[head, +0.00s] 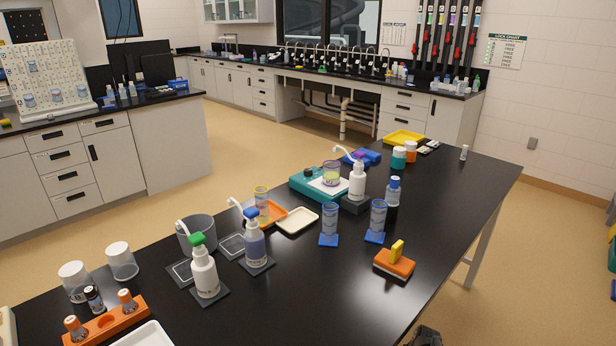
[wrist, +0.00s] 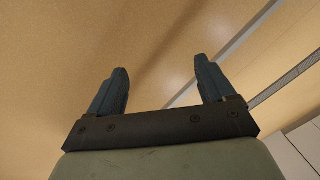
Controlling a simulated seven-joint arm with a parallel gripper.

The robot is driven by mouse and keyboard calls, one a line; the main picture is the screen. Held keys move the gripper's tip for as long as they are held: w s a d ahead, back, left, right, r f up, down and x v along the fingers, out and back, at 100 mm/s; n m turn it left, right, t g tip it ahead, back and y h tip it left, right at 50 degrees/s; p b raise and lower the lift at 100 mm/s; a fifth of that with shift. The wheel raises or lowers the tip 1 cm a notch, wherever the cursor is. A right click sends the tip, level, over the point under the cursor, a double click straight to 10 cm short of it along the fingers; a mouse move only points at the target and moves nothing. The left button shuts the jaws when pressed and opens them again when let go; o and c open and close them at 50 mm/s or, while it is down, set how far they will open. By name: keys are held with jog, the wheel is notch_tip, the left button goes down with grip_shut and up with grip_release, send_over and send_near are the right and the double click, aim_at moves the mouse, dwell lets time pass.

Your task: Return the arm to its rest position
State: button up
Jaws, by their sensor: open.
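My gripper (wrist: 160,85) shows in the wrist view with its two dark fingers spread apart and nothing between them. Behind the fingers is only tan floor and a pale grey bar, so it is clear of the bench top's objects. In the head view a small dark part at the bottom edge, beside the front edge of the bench, seems to be part of my arm; the rest of the arm is out of view.
The black bench (head: 450,215) holds wash bottles, a teal device (head: 312,190), blue-based cylinders (head: 329,225), an orange sponge (head: 394,263) and an orange rack (head: 105,322). Its right part is mostly bare. Tan floor (head: 540,260) lies open to the right.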

jog(key=s+a+f+g, duration=0.2)
jog(key=s+a+f, duration=0.1)
jog(key=s, duration=0.7)
jog(key=s+a+f+g+h, duration=0.1)
jog(key=s+a, duration=0.4)
jog(key=s, duration=0.5)
jog(key=s+a+f+g, duration=0.4)
jog(key=s+f, duration=0.1)
jog(key=s, duration=0.5)
jog(key=shift+s+a+f+m+h, duration=0.15)
jog(key=shift+a+m+h, duration=0.2)
jog(key=shift+m+h, duration=0.05)
